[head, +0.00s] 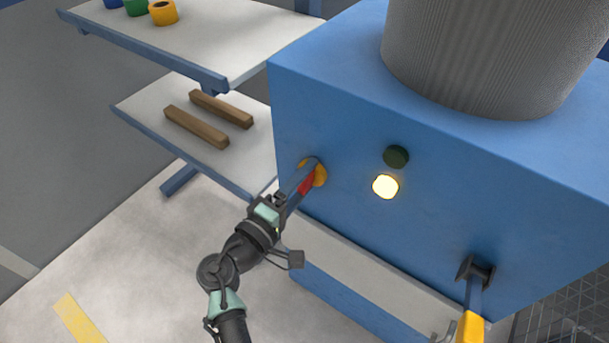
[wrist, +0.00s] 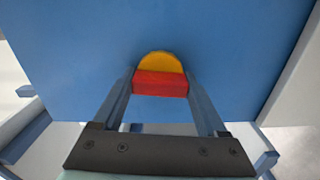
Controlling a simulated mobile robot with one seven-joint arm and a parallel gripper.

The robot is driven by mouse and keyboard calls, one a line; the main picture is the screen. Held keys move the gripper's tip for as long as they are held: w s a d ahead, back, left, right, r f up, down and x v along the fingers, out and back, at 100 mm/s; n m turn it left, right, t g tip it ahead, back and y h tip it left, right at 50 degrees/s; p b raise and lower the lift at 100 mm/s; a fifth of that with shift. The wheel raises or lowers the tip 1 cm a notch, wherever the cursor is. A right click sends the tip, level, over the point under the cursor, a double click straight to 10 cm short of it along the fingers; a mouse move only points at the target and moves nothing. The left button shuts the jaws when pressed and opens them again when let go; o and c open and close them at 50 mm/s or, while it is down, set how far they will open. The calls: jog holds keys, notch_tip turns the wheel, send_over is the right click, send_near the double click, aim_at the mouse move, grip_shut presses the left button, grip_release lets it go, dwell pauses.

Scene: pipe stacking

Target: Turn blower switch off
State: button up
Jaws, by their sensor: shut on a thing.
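The blower switch (wrist: 160,84) is a red handle on a round yellow plate (wrist: 160,63), mounted on the front face of the blue machine box (head: 440,180). In the head view the red handle (head: 307,183) shows between my gripper's fingers, near the box's left edge. My gripper (head: 312,175) reaches up to it from below left and is shut on the handle, one finger on each side. In the wrist view my gripper (wrist: 160,92) spans the red handle, whose bar lies across between the fingertips.
A yellow light (head: 385,187) glows on the box, below a dark green light (head: 396,157). A lever with a yellow grip (head: 470,326) hangs at lower right. A shelf (head: 140,100) at left holds two wooden bars (head: 197,127). A large grey ribbed cylinder (head: 490,50) stands on top.

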jog(key=shift+n, duration=0.6)
jog(key=o, duration=1.3)
jog(key=p+v, duration=0.1)
jog(key=v, duration=1.2)
